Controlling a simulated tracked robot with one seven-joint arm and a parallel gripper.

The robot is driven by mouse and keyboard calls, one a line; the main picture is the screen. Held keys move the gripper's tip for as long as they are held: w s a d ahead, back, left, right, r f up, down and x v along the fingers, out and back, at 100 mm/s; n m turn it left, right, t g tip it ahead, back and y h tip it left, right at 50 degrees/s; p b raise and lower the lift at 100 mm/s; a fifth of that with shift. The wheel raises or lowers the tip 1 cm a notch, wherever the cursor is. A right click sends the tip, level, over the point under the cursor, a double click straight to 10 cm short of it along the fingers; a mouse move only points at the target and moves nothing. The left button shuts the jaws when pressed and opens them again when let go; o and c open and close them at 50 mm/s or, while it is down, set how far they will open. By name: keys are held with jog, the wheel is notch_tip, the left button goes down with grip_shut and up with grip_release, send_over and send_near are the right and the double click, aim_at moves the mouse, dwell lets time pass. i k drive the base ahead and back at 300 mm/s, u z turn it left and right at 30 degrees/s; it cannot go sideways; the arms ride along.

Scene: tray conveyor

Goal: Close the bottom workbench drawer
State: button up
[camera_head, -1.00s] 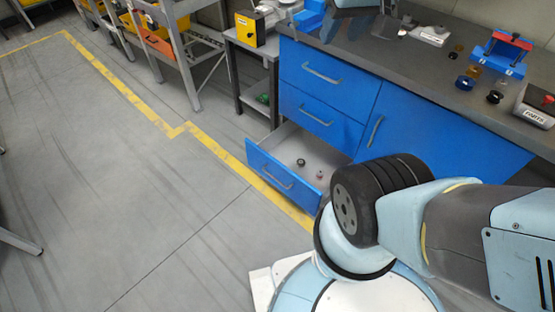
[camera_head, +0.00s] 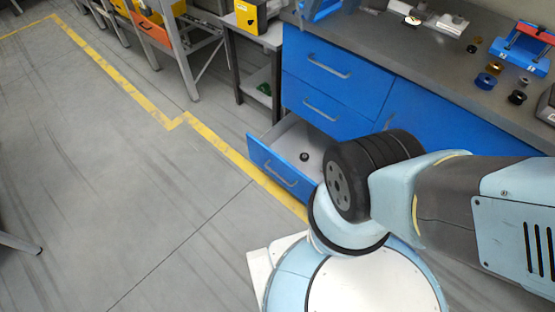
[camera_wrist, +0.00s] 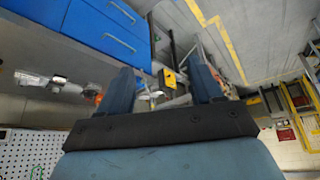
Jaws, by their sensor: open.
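The bottom workbench drawer (camera_head: 281,170) is pulled out from the blue workbench (camera_head: 360,85). Its blue front with a grey handle stands clear of the cabinet, and a small dark round item (camera_head: 304,157) lies inside. My arm hides the drawer's right side. My gripper (camera_wrist: 165,85) shows in the wrist view, open and empty, with its two fingers apart. That view is upside down and shows two closed blue drawers (camera_wrist: 105,30) beyond the left finger. The gripper is out of sight in the head view, so its distance from the bottom drawer cannot be told.
Upper drawers (camera_head: 328,68) are closed. The worktop (camera_head: 430,45) holds a blue vise (camera_head: 522,50) and several small round parts. A side table with a yellow box (camera_head: 251,16) stands left of the bench. The floor (camera_head: 130,210) before the drawer is clear.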

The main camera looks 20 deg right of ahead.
aim_at(279, 151)
jog(key=u, duration=0.1)
jog(key=k, duration=0.5)
jog(key=u, duration=0.75)
jog(key=k, duration=0.95)
jog(key=z, duration=1.05)
jog(key=i, duration=1)
jog(key=u, duration=0.05)
